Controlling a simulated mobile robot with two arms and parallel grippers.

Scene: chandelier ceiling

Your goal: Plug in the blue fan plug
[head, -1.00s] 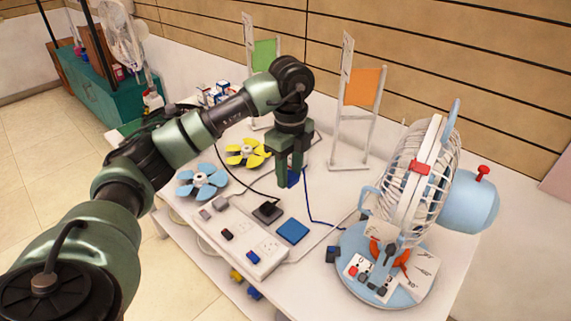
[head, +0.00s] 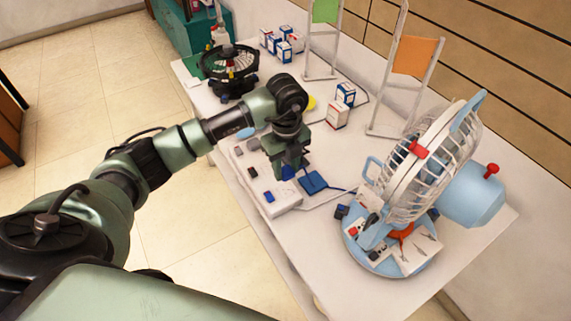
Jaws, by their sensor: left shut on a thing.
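My left gripper (head: 288,173) points down beside the strip's right edge, shut on the blue plug (head: 288,172), which is mostly hidden between the fingers. Whether the plug touches a socket cannot be told. A flat blue square (head: 314,182) lies just right of the gripper, with a dark blue cord running right toward the fan. The light-blue and white fan (head: 415,175) stands on the right side of the table. My right gripper is not in view.
Small white-and-blue boxes (head: 337,113) stand behind the gripper. Frames with a green panel (head: 326,11) and an orange panel (head: 417,57) stand at the back. A dark round fan part (head: 228,68) is at the far left. The front table surface (head: 310,250) is clear.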

